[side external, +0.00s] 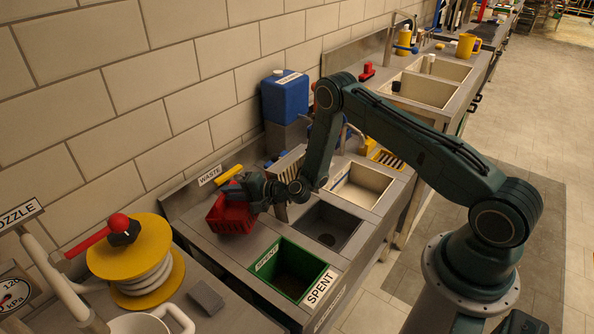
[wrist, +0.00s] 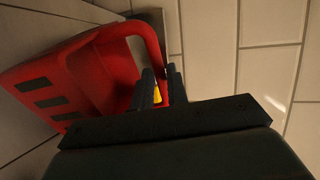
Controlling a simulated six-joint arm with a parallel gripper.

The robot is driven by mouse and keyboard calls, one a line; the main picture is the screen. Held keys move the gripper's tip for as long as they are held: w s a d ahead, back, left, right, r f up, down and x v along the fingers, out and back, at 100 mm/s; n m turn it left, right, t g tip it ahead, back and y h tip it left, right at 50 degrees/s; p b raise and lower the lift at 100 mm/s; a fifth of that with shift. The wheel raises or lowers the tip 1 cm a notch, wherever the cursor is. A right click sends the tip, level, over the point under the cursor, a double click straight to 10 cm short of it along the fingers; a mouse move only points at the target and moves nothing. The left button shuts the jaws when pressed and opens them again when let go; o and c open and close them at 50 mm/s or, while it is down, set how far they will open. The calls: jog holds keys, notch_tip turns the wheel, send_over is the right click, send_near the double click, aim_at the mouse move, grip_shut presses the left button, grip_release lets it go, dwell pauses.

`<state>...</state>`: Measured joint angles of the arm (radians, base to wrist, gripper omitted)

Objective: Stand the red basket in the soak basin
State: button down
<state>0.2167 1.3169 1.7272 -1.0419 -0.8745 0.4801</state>
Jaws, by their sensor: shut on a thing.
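The red basket (side external: 230,214) is at the left end of the steel counter, under my gripper (side external: 238,188), in the side view. I cannot tell whether it touches the counter. In the wrist view the basket (wrist: 75,85), with dark slots in its wall, hangs left of my fingers (wrist: 162,88). They are shut on its raised red handle, and the basket looks tilted in this view. No label reading soak shows. A dark grey basin (side external: 328,228) and a cream basin (side external: 362,187) lie to the right of the basket; both look empty.
A green bin (side external: 290,270) labelled SPENT sits in front of the basket. A WASTE sign (side external: 210,174) stands behind it. A blue canister (side external: 285,97) stands at the wall. A yellow hose reel (side external: 130,255) is at the left front. A slatted rack (side external: 287,163) stands behind the grey basin.

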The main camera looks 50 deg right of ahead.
jog(key=shift+f, duration=0.65)
dwell(0.8)
jog(key=c, duration=0.9)
grip_release()
jog(key=shift+c, duration=0.2)
jog(key=shift+s, duration=0.1)
